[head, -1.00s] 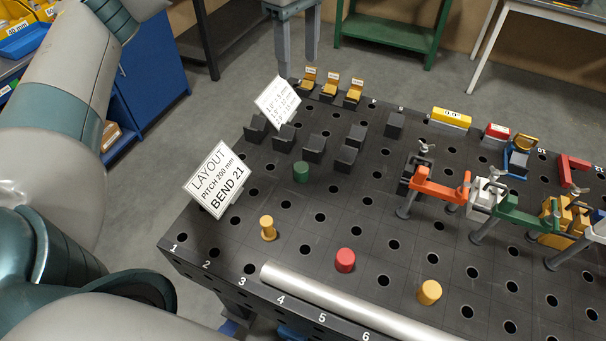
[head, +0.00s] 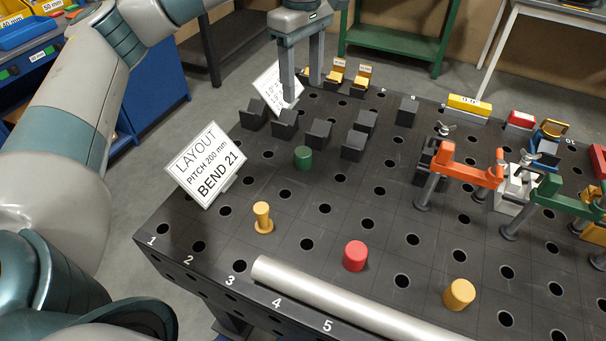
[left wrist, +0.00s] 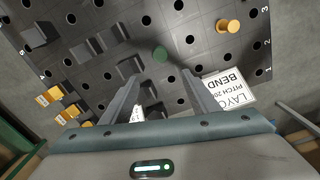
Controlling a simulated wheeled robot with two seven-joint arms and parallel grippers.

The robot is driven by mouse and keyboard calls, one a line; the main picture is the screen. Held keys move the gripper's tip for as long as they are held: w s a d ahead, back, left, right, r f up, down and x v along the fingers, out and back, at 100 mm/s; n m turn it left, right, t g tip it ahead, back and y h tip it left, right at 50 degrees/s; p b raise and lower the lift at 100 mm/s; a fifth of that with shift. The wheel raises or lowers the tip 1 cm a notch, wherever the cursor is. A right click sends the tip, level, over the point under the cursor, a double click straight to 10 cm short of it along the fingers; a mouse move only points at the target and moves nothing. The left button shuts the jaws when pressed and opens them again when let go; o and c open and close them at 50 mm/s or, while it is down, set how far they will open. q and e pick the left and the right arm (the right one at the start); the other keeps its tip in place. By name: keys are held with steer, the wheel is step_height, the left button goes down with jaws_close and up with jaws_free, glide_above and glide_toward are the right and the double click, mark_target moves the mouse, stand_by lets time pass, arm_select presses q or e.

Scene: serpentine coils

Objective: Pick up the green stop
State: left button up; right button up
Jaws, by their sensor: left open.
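The green stop (head: 303,157) is a short green cylinder standing on the black perforated table, in front of a row of black blocks. It also shows in the left wrist view (left wrist: 160,55), ahead of and between the two fingers. My left gripper (head: 302,92) is open and empty, with its fingers pointing down over the far left part of the table. It is apart from the green stop, behind and above it. In the left wrist view the open fingers (left wrist: 160,95) frame the table. My right gripper is not in view.
A "LAYOUT" sign (head: 207,172) stands left of the stop. Black angled blocks (head: 317,133) are close behind it. A yellow stop (head: 263,217), a red stop (head: 355,256) and a silver tube (head: 340,300) lie nearer. Orange and green clamps (head: 465,165) stand at right.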

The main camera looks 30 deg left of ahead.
mark_target(302, 151)
arm_select(q)
step_height(302, 151, down, 3)
steer(key=shift+f+b, duration=0.1)
steer(key=shift+b, duration=0.85)
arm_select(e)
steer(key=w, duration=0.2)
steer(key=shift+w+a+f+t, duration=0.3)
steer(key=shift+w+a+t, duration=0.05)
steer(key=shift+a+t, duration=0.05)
arm_select(q)
steer(key=shift+f, duration=0.1)
step_height(302, 151, down, 12)
steer(key=p, duration=0.2)
steer(key=shift+p, duration=0.4)
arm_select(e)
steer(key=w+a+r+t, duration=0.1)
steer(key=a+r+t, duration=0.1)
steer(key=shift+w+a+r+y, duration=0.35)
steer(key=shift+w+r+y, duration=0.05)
